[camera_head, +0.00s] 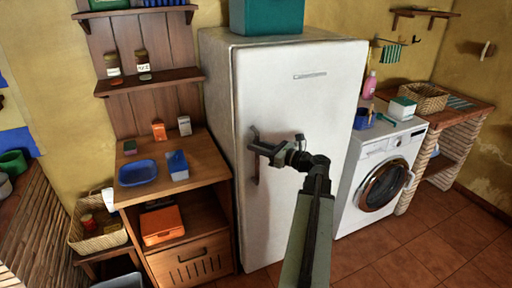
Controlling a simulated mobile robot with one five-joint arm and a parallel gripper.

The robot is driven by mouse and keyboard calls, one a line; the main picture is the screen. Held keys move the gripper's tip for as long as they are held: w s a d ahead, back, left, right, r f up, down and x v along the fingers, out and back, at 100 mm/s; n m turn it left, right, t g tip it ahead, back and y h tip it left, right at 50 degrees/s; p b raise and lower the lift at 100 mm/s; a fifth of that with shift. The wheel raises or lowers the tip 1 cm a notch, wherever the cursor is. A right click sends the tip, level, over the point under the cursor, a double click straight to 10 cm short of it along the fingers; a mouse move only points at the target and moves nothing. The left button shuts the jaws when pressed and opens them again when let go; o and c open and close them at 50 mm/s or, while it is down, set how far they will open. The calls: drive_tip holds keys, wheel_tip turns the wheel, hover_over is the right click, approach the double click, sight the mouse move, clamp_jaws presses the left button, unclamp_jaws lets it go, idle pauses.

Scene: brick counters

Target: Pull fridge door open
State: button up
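The white fridge (300,110) stands in the middle of the view, and its door looks closed. A vertical handle (256,176) is on the left side of the door front. My arm reaches up from the bottom of the view, and my gripper (258,147) is at the handle, overlapping its middle and upper part. Its fingertips are small and dark against the handle. I cannot tell whether they are around it, touching it or just in front, or whether they are closed.
A wooden cabinet (217,215) with a blue tray (138,173) stands close on the fridge's left. A washing machine (347,196) stands on its right. A teal box (266,16) sits on top of the fridge. Tiled floor (400,255) is clear at the lower right.

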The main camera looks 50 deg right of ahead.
clamp_jaws()
idle(1.4)
